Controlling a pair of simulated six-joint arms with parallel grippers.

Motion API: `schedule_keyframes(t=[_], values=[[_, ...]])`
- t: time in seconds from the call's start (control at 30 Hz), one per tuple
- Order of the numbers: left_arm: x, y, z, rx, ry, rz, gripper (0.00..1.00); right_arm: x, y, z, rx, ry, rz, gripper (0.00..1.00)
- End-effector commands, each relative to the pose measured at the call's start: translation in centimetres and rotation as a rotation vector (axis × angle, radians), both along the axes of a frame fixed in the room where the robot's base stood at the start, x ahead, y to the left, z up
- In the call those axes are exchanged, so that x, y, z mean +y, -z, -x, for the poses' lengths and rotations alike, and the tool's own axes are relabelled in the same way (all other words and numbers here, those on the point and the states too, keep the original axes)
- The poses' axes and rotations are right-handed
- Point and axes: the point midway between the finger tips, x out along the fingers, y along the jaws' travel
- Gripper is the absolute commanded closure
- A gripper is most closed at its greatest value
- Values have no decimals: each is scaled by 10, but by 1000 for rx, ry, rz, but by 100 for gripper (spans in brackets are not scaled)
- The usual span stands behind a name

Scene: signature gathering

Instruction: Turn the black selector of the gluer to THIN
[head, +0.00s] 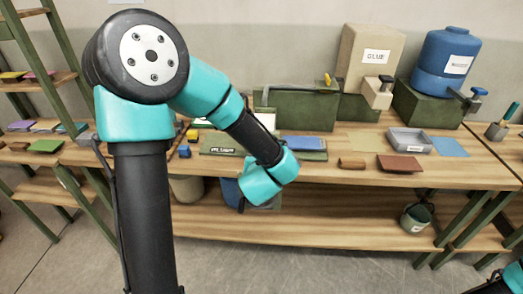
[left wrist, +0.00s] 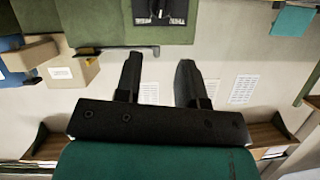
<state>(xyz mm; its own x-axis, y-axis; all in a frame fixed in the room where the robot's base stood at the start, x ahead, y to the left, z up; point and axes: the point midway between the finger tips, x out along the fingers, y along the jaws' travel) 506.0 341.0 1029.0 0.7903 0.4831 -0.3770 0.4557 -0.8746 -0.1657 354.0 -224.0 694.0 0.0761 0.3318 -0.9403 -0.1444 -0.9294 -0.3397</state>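The tan box labelled GLUE (head: 365,58) stands at the back of the bench on a green base, with a cream block and a small dark knob (head: 387,79) at its front. In the left wrist view, a tan labelled box (left wrist: 72,72) shows at the left, and a green body with a black panel (left wrist: 158,12) lies beyond the fingers. My left gripper (left wrist: 157,72) is open and empty, its fingers apart from everything. In the head view its fingers are hidden behind my teal wrist.
A blue canister (head: 445,63) on a green stand is at the right. A green machine (head: 300,108) stands left of the glue box. A grey tray (head: 409,140), a brown pad (head: 400,163) and a blue sheet (head: 449,146) lie on the bench. My left arm covers the bench's left part.

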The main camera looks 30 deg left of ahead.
Motion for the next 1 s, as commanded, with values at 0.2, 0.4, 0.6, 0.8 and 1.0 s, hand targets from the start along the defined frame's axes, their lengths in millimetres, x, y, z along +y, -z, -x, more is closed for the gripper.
schedule_keyframes(t=[0.2, 0.4, 0.6, 0.8, 1.0], values=[[19, 15, -30, 2, -2, 0, 64, 0, 0, 0, 0, 0, 0, 57], [35, 28, -57, 2, -2, 0, 64, 0, 0, 0, 0, 0, 0, 57], [49, 39, -80, 1, -1, 0, 64, 0, 0, 0, 0, 0, 0, 57], [55, 43, -90, 0, 0, 0, 64, 0, 0, 0, 0, 0, 0, 57], [55, 43, -90, 0, 0, 0, 64, 0, 0, 0, 0, 0, 0, 57]])
